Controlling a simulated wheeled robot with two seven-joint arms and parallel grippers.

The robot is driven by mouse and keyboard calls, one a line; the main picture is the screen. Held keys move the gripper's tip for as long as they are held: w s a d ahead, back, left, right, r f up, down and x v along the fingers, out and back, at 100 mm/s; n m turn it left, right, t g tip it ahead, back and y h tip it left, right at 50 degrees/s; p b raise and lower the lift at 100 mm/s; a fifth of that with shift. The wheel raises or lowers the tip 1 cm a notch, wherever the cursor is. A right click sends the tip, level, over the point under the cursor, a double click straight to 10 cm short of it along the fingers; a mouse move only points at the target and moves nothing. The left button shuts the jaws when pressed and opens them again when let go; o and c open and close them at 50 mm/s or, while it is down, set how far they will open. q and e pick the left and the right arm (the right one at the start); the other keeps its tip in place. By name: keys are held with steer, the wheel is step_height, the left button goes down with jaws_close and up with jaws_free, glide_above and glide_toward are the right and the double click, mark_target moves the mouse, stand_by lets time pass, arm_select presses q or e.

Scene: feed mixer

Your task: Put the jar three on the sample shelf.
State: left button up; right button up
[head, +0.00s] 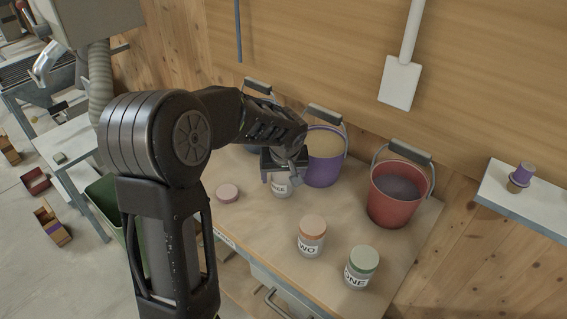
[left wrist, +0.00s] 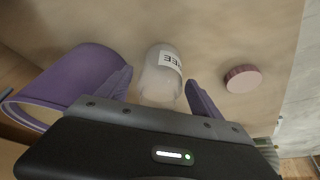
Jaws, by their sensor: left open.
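Jar three (head: 281,188), a clear jar whose label partly reads "REE", stands on the workbench below my left gripper (head: 286,170), with its top hidden. In the left wrist view jar three (left wrist: 160,70) shows between the two purple-grey fingers of the left gripper (left wrist: 160,84), which are apart, one on each side. I cannot tell whether they touch it. A pink lid (head: 228,193) lies on the bench beside the jar; it also shows in the left wrist view (left wrist: 243,79). A white shelf (head: 540,204) on the right wall holds a small purple-topped item (head: 521,177). My right gripper is not visible.
A purple bucket (head: 322,172) stands close behind jar three, with a blue bucket partly hidden at its left. A red bucket (head: 392,208) stands further right. Jar two (head: 312,240) with an orange lid and jar one (head: 360,270) with a green lid stand in front.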

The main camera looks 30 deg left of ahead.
arm_select(q)
steer(key=v, duration=1.1)
steer(key=shift+b, duration=0.4)
steer(key=shift+o, duration=0.4)
steer(key=shift+s+f, duration=0.1)
